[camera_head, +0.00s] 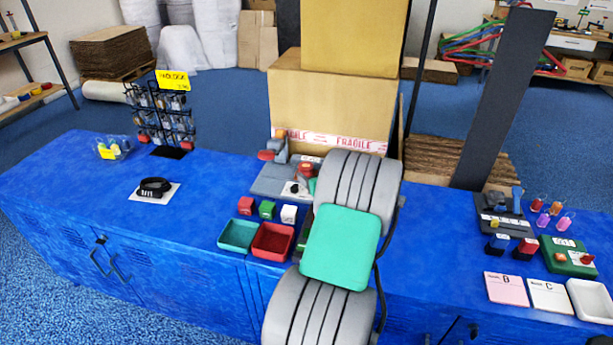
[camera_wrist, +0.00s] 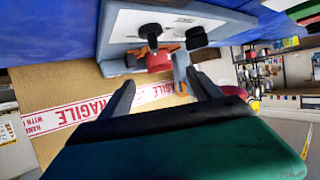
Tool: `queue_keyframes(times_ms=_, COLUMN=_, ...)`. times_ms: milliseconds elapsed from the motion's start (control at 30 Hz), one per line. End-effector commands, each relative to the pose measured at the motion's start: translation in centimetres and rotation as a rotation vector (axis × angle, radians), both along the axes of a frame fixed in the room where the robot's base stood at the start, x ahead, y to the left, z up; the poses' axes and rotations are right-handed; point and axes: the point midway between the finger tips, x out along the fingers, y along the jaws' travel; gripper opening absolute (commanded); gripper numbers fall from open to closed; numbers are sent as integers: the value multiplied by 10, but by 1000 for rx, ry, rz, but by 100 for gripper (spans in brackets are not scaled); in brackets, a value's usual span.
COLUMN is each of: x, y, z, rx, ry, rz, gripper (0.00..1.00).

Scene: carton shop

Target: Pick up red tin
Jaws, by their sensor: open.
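A small red block-like tin (camera_head: 245,205) stands on the blue counter, left of a green one (camera_head: 267,209) and a white one (camera_head: 289,214). It is behind the teal and red trays. I cannot pick it out for sure in the wrist view. My gripper (camera_wrist: 163,88) is open in the wrist view, with its two grey fingers apart and nothing between them. Beyond them are a carton with FRAGILE tape and a grey fixture (camera_wrist: 115,48) with a red part (camera_wrist: 158,62). In the head view my arm hides the gripper.
A teal tray (camera_head: 237,248) and a red tray (camera_head: 272,254) sit at the counter's front edge. A large carton (camera_head: 330,105) rises behind the grey fixture (camera_head: 270,183). A wire rack (camera_head: 172,115) stands at the left. Pads and fixtures crowd the right; the left counter is mostly clear.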

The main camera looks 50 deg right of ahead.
Motion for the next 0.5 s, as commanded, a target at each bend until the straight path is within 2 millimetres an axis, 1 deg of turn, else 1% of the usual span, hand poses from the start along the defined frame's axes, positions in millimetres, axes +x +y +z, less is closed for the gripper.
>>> queue_keyframes(times_ms=233, x=29, y=-17, z=-11, rx=1, ry=-1, rz=3, gripper=73)
queue_keyframes(times_ms=400, x=52, y=-33, z=-23, rx=1, ry=1, rz=3, gripper=73)
queue_keyframes(times_ms=500, x=58, y=-37, z=-25, rx=1, ry=1, rz=1, gripper=73)
